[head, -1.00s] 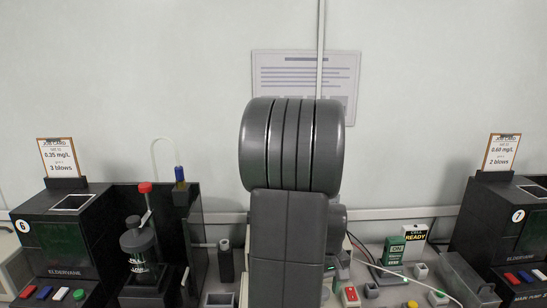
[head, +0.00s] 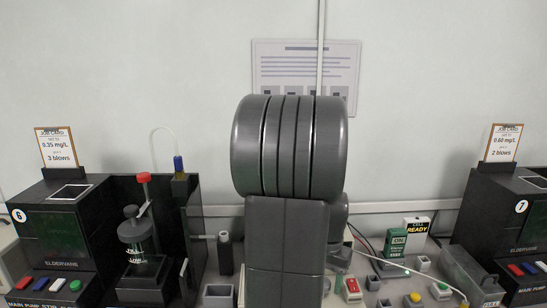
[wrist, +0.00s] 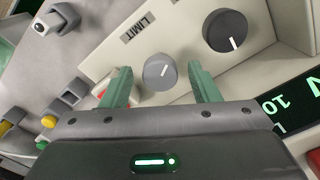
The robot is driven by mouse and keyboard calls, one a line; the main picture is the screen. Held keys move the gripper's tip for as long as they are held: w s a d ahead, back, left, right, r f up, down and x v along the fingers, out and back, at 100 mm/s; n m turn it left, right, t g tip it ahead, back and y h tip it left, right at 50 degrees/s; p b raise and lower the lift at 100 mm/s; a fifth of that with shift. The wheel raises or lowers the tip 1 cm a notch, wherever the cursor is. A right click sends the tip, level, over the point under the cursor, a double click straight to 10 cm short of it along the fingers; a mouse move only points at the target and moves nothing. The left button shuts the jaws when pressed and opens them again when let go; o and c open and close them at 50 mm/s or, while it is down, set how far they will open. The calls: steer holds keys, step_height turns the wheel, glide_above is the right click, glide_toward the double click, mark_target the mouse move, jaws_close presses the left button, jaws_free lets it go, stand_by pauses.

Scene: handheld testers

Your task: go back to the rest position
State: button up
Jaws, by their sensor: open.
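Beyond the fingers is a grey panel with a light grey knob (wrist: 159,71) beside the word LIMIT and a larger dark knob (wrist: 229,31). The light grey knob appears between the fingertips in the picture; I cannot tell the distance to it. In the head view my own arm fills the middle and hides the gripper and the bench behind it.
Black tester 6 (head: 62,225) with a pump stand (head: 140,240) stands at the left. Black tester 7 (head: 510,225) stands at the right. Between them are a CELL READY card (head: 416,228), a green ON box (head: 396,243) and small coloured buttons.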

steer(key=m+b, duration=0.2)
steer(key=m, duration=0.2)
steer(key=shift+f+m, duration=0.15)
steer(key=shift+m, duration=0.25)
steer(key=shift+m+b, duration=0.9)
steer(key=shift+m, duration=0.5)
steer(key=shift+r, duration=0.25)
